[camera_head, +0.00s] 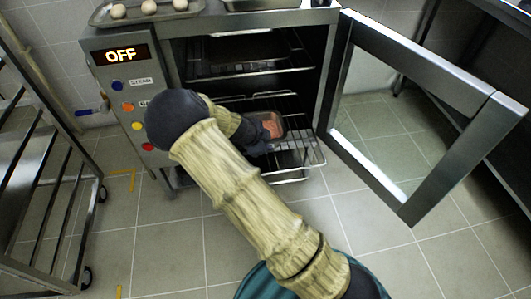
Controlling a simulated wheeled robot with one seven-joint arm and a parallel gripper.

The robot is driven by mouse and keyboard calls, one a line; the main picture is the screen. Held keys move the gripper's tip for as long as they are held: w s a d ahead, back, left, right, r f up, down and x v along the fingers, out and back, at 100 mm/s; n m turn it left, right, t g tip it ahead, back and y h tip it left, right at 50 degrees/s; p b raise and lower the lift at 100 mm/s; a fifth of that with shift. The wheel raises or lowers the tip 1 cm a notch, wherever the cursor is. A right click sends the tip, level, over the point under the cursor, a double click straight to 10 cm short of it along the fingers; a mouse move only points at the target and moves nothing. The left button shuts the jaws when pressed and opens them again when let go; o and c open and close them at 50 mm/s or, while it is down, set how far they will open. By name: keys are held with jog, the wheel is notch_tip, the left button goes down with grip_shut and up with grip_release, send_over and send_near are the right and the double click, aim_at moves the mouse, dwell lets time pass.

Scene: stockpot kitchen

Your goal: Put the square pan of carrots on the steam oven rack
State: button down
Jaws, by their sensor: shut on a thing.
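The square pan (284,127) is a small dark tray with orange carrots (270,129) in it. It is at the steam oven's open front, over the lower wire rack (305,160), which sticks out of the oven (115,82). My gripper (258,142) is at the near left side of the pan, shut on it. My arm hides much of the gripper and the fingertips are not clear. I cannot tell whether the pan touches the rack.
The oven door (425,70) stands wide open to the right. The oven display reads OFF. An upper rack (250,70) is inside. A tray (100,17) with several pale round pieces sits on top. A wheeled rack trolley (62,190) stands at left.

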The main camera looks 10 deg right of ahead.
notch_tip(320, 180, down, 5)
jog(key=shift+w+r+b, duration=0.1)
jog(key=shift+b, duration=0.9)
jog(key=c, duration=1.4)
grip_release()
jog(key=shift+o, duration=0.2)
jog(key=p+v, duration=0.4)
jog(key=v, duration=0.8)
